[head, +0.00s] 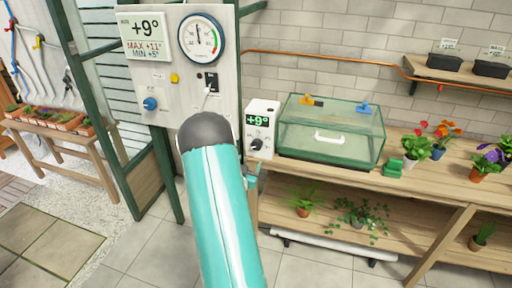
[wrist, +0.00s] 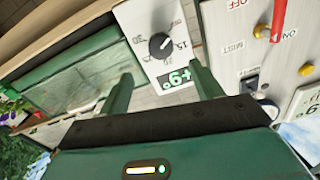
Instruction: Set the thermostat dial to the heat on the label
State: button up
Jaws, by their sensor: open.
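The thermostat is a white box (head: 262,113) left of the glass propagator on the bench. It also fills the upper middle of the wrist view (wrist: 132,22). Its green display (head: 257,121) reads +9°. Its black dial (wrist: 160,46) has a printed scale around it, with 15 and 20 legible. A pale mark on the dial appears to face the 15 side. My gripper (wrist: 160,73) is open and empty, its green fingers pointing at the thermostat, apart from the dial. In the head view my arm mostly hides it. Small labels (head: 448,43) stand on the shelf, too small to read.
The glass propagator (head: 330,140) stands right of the thermostat, with potted flowers (head: 416,148) further right. A control panel (head: 160,75) with a gauge (head: 200,37), switches and knobs is close on the left. A copper pipe (head: 320,57) runs along the wall.

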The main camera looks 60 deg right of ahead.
aim_at(256, 147)
jog(key=d, duration=0.4)
jog(key=w+d, duration=0.1)
jog(key=d, duration=0.2)
jog(key=w+d, duration=0.1)
jog(key=d, duration=0.3)
jog(key=shift+w+d, duration=0.1)
jog(key=shift+d, duration=0.2)
jog(key=shift+c, duration=0.3)
jog(key=c, duration=0.9)
